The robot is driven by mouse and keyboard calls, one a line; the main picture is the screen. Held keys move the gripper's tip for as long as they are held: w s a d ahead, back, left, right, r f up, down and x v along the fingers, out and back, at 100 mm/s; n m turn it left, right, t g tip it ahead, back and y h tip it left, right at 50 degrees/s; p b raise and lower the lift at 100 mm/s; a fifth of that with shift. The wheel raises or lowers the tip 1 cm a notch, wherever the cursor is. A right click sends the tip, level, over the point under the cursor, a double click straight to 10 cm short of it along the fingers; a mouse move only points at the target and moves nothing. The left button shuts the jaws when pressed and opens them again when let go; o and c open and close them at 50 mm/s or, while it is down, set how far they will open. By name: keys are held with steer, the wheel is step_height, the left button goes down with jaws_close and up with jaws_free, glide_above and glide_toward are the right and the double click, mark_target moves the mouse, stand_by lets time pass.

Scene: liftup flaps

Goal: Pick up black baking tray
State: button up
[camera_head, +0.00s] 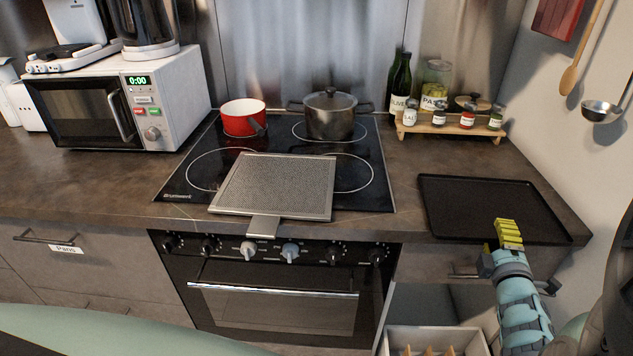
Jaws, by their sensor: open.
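The black baking tray (480,199) lies flat on the counter at the right, between the hob and the right wall. It is a dark, shallow rectangle with a low rim. My gripper (508,228), with yellow fingers, is at the tray's front edge and overlaps that edge in the picture. It is open and nothing shows in it. I cannot tell whether the fingers touch the tray. A small part of the tray's front edge is hidden behind the gripper.
A mesh splatter screen (277,184) lies on the hob, its handle over the front edge. A red pan (243,118) and a steel pot (331,115) stand behind it. A spice rack (452,124) stands behind the tray. The right wall (580,150) is close to the tray.

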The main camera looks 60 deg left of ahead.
steer(key=shift+c, duration=0.2)
jaws_close()
stand_by(0.4)
